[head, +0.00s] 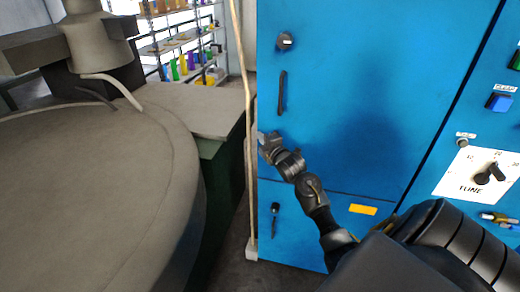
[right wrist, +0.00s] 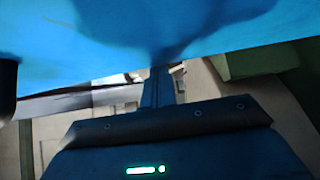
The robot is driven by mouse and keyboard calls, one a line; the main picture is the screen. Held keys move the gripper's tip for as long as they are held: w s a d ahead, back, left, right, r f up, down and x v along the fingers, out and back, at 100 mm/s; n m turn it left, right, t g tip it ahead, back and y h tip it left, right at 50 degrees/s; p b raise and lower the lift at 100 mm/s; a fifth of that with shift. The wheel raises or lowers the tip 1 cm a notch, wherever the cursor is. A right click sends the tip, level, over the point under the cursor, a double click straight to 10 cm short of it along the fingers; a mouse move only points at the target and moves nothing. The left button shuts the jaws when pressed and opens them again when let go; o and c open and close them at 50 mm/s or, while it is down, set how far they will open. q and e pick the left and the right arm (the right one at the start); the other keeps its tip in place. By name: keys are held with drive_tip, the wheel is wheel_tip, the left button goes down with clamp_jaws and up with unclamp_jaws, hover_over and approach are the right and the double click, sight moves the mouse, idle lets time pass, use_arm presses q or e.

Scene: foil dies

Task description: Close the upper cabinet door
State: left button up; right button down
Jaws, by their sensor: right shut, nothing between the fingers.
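The upper cabinet door (head: 345,90) is a tall blue panel in the head view, with a round lock (head: 285,41) and a dark upright handle (head: 282,92) near its left edge. It looks flush or nearly so; I cannot tell whether a gap is left. My right gripper (head: 267,142) is shut and empty, at the door's lower left edge below the handle. I cannot tell whether it touches the door. In the right wrist view a blue surface (right wrist: 100,30) fills the top, close to the gripper (right wrist: 160,85). My left gripper is not in view.
A lower blue door (head: 300,235) has its own small handle and a yellow label. A control panel (head: 490,175) with a dial is at right. A large round grey-beige machine (head: 90,200) fills the left. Shelves (head: 185,45) with colourful items stand behind.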

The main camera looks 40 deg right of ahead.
drive_tip(key=shift+d+r+h, duration=0.3)
drive_tip(key=shift+d+r, duration=0.2)
drive_tip(key=shift+r, duration=0.1)
drive_tip(key=shift+d+r, duration=0.1)
drive_tip(key=shift+a+p, duration=0.25)
drive_tip(key=shift+p, duration=0.05)
drive_tip(key=a+f+b+v, duration=0.1)
drive_tip(key=a+b+v, duration=0.1)
drive_tip(key=v, duration=1.1)
drive_tip(key=shift+w+a, duration=0.25)
drive_tip(key=shift+a, duration=0.25)
drive_tip(key=shift+w+d+f, duration=0.1)
drive_tip(key=shift+f, duration=0.1)
